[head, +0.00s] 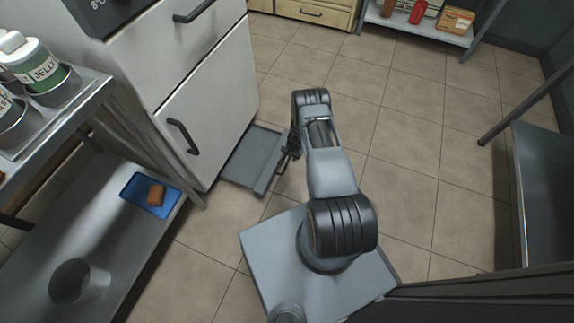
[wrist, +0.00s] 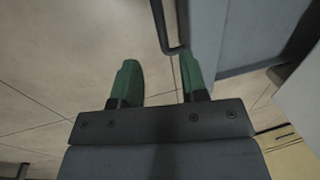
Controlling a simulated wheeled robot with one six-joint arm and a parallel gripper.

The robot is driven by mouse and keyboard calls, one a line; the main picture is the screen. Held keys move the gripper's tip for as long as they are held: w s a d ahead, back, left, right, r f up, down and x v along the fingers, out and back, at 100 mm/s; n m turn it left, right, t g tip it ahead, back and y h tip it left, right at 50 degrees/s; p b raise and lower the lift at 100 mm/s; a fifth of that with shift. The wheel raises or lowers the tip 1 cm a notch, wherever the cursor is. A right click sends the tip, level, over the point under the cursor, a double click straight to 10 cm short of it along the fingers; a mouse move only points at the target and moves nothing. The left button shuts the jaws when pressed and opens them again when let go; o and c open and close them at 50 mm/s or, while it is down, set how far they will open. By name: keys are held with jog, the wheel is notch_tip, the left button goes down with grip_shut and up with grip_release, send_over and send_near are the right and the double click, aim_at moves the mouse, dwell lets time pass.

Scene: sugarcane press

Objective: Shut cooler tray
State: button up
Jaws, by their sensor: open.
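The white cooler (head: 215,95) stands at the left of the head view, with a dark handle on each front panel. Its grey tray (head: 247,158) sticks out at floor level from the cooler's base. My gripper (head: 282,163) is low by the tray's outer front edge; its fingertips are hard to make out there. In the wrist view the green fingers of my gripper (wrist: 161,78) are spread apart with nothing between them. A dark bar-like handle (wrist: 166,28) on the tray's front (wrist: 208,45) lies just beyond the fingertips, and the right finger is close to the tray. I cannot tell whether they touch.
A metal shelf unit (head: 125,235) at the left holds a blue tray (head: 138,197) with a brown block and a grey pot (head: 78,283). A grey table (head: 550,180) is at the right. The tiled floor (head: 420,130) between is clear.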

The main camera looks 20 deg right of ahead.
aim_at(286, 164)
jog(key=f+b, duration=0.1)
jog(key=f, duration=0.2)
jog(key=f+b, duration=0.1)
jog(key=f, duration=0.1)
jog(key=w+a+f+b, duration=0.1)
jog(key=f, duration=0.2)
jog(key=shift+w+f+b, duration=0.1)
jog(key=shift+f+b, duration=0.2)
jog(key=shift+b, duration=0.05)
jog(key=shift+c, duration=0.2)
grip_shut()
